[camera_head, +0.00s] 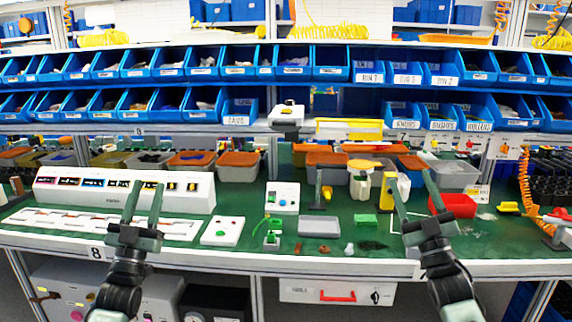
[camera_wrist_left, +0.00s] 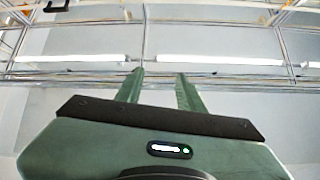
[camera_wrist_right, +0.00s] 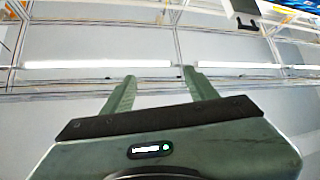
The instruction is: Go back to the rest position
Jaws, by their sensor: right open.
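My left gripper (camera_head: 148,186) is raised upright at the bench's front left, in front of a long white panel. Its two fingers stand apart with nothing between them, as the left wrist view (camera_wrist_left: 159,74) also shows. My right gripper (camera_head: 410,178) is raised upright at the right of the bench, its fingers wide apart and empty. It shows empty in the right wrist view (camera_wrist_right: 159,74) too. A small white box with blue and green controls (camera_head: 282,198) stands mid-bench. Which part is the rotary switch I cannot tell; a dark knob shows on the white drawer front (camera_head: 322,291) under the bench.
The green bench top (camera_head: 340,206) carries a white panel with coloured displays (camera_head: 120,188), a white plate with a green button (camera_head: 222,231), a grey block (camera_head: 319,226) and a red bin (camera_head: 458,206). Rows of blue bins (camera_head: 331,62) stand behind.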

